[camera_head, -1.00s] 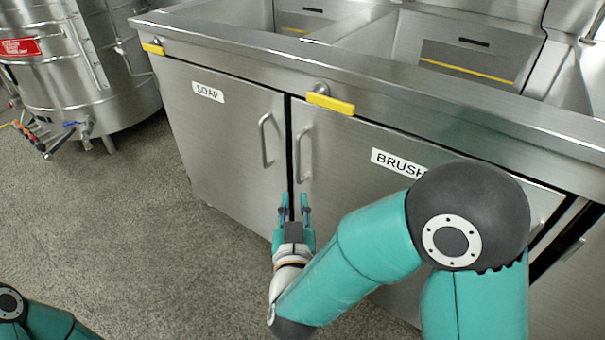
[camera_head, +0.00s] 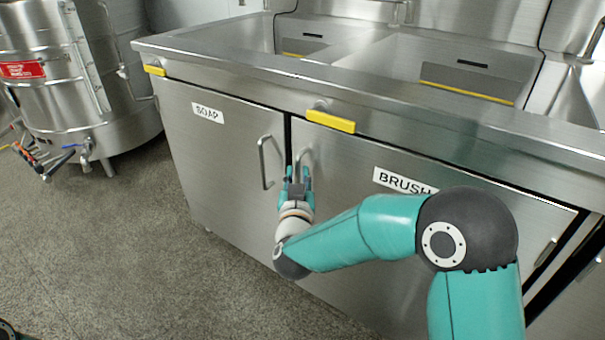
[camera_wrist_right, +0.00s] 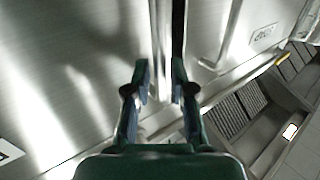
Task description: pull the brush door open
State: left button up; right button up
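The brush door (camera_head: 385,235) is the steel door on the right, with a BRUSH label (camera_head: 404,182) partly hidden by my right arm. It looks shut. Its bar handle (camera_head: 299,158) stands near its left edge, the lower part hidden by my right gripper (camera_head: 298,174). In the right wrist view, the fingers of the right gripper (camera_wrist_right: 160,80) are apart, with the handle (camera_wrist_right: 161,60) running between them. A gap shows beside the handle, and I see no firm contact. My left gripper is out of view.
The soap door (camera_head: 225,160) with its own handle (camera_head: 264,162) is shut, close left of my right gripper. A yellow catch (camera_head: 331,121) sits on the rim above. A steel tank (camera_head: 85,85) stands at the left. The floor (camera_head: 130,260) in front is clear.

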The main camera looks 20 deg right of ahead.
jog(key=shift+x, duration=1)
grip_shut()
